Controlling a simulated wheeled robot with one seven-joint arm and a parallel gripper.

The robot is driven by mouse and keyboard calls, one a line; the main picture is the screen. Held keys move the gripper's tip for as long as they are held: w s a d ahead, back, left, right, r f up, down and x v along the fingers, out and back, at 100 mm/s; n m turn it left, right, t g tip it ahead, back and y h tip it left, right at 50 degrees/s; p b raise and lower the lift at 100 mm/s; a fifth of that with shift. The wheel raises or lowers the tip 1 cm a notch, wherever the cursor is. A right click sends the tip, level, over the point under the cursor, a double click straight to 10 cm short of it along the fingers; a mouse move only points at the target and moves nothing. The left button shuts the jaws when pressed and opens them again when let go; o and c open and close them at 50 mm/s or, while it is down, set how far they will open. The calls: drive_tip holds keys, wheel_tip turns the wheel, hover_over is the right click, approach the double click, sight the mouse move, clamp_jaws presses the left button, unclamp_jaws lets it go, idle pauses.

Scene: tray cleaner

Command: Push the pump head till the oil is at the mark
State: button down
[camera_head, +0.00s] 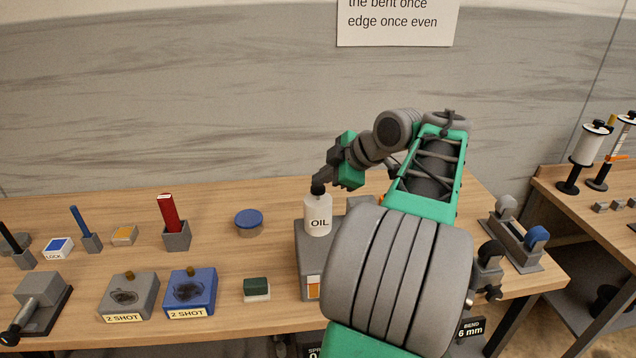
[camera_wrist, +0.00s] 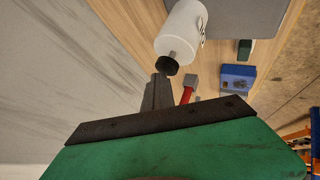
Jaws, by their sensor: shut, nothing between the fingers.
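The white bottle labelled OIL (camera_head: 318,226) stands upright on a grey block (camera_head: 305,262). Its black pump head (camera_head: 317,188) is on top. My gripper (camera_head: 321,180) is shut and empty, with its fingertips at the pump head. In the wrist view the fingertips (camera_wrist: 160,80) lie right by the black pump head (camera_wrist: 167,65), under the white bottle (camera_wrist: 181,28); whether they touch it I cannot tell. An orange and white patch (camera_head: 313,287) shows on the block's front, partly hidden by my arm. I cannot make out an oil mark.
Left of the bottle are a round blue-lidded tin (camera_head: 249,222), a green and white block (camera_head: 256,289), a blue 2 SHOT box (camera_head: 190,291) and a red stick in a grey holder (camera_head: 176,238). My arm hides the table right of the bottle.

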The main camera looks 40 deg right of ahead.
sight(322, 189)
drive_tip(key=shift+r+p, duration=0.6)
drive_tip(key=shift+r, duration=0.45)
wheel_tip(322, 189, up, 5)
drive_tip(key=p, duration=0.4)
